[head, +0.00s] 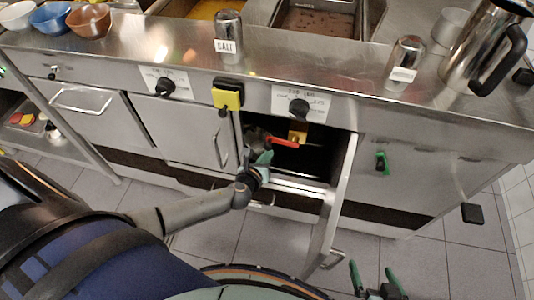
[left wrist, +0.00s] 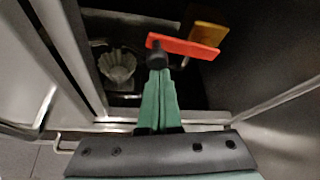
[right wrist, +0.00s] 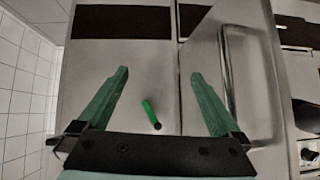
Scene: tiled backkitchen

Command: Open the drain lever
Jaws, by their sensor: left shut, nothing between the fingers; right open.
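The red drain lever (head: 283,142) sits inside the open cabinet under the fryer, with a yellow piece (head: 297,133) beside its right end. My left gripper (head: 262,157) reaches into the opening, close to the lever's left end. In the left wrist view the red lever (left wrist: 184,46) lies nearly level, tilted slightly down to the right. My left fingers (left wrist: 157,72) are shut with nothing between them, their tips just below the lever's left end beside a dark round part. Whether they touch is unclear. My right gripper (head: 378,282) is open and empty, low in front of the cabinets.
The cabinet door (head: 335,205) stands swung out at the right of the opening. A green handle (head: 381,161) is on the right-hand panel. Control knobs (head: 299,107) and a yellow-black box (head: 228,96) sit above the opening. A salt shaker (head: 228,35) and metal jug (head: 487,45) stand on the counter.

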